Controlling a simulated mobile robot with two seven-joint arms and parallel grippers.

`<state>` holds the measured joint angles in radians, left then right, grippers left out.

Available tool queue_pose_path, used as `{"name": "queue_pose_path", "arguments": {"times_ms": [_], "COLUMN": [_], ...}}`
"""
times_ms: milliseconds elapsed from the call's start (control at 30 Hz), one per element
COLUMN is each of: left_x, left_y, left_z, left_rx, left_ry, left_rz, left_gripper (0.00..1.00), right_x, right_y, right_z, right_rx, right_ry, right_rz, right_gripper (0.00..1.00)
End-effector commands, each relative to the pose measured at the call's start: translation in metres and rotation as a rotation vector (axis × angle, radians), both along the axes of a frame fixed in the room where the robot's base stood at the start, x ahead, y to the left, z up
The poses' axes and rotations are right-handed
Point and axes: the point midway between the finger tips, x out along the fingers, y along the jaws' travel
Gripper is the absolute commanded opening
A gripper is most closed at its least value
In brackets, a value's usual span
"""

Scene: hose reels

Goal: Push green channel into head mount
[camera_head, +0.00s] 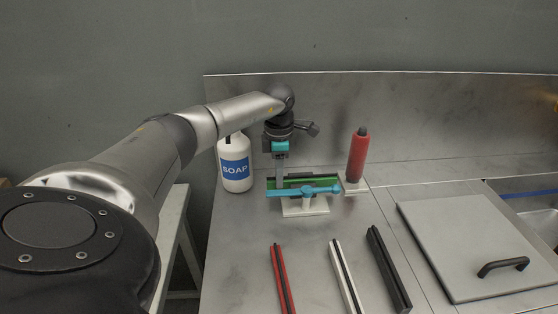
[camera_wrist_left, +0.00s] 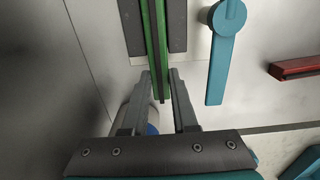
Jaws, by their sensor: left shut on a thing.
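The green channel (camera_head: 290,182) lies across the top of the head mount, which shows as a white base (camera_head: 305,207) with a blue lever (camera_head: 305,191) in front. In the left wrist view the green channel (camera_wrist_left: 155,35) runs between two dark grey jaws (camera_wrist_left: 133,25) of the mount, with the blue lever (camera_wrist_left: 218,60) to the right. My left gripper (camera_head: 279,184) points down at the channel's left part. In the left wrist view its fingers (camera_wrist_left: 161,78) are shut on the channel's near end. How deep the channel sits between the jaws is unclear. My right gripper is not in view.
A soap bottle (camera_head: 235,165) stands close left of my left gripper. A red bottle-like object (camera_head: 357,155) stands right of the mount. Red (camera_head: 281,278), white (camera_head: 346,277) and black (camera_head: 387,270) channels lie in front. A lid with a handle (camera_head: 475,245) lies at right.

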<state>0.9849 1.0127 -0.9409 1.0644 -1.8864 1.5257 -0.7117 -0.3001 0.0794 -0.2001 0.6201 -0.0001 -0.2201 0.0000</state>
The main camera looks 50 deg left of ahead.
Motion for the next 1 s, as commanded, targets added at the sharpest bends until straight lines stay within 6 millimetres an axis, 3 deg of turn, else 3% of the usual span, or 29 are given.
{"name": "queue_pose_path", "arguments": {"times_ms": [233,267,300,533,733,1000], "left_x": [0.0002,0.0002,0.0002,0.0001,-0.0001,-0.0001], "left_y": [-0.0001,-0.0001,-0.0001,-0.0001,-0.0001,-0.0001], "left_z": [-0.0002,-0.0002,-0.0001,-0.0002,-0.0003,-0.0003], "left_rx": [0.000,0.000,0.000,0.000,0.000,0.000], "left_ry": [0.000,0.000,0.000,0.000,0.000,0.000], "left_rz": [0.000,0.000,0.000,0.000,0.000,0.000], "left_gripper": [0.00,0.30,0.34,0.60,0.63,0.92], "right_x": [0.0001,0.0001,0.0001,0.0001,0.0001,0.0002], "right_y": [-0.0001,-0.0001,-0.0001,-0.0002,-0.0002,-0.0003], "right_z": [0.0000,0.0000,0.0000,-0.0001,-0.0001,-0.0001], "right_rx": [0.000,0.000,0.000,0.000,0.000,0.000], "right_ry": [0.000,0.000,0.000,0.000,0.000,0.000], "right_rz": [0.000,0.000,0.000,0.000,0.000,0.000], "right_gripper": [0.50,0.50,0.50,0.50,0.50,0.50]}}
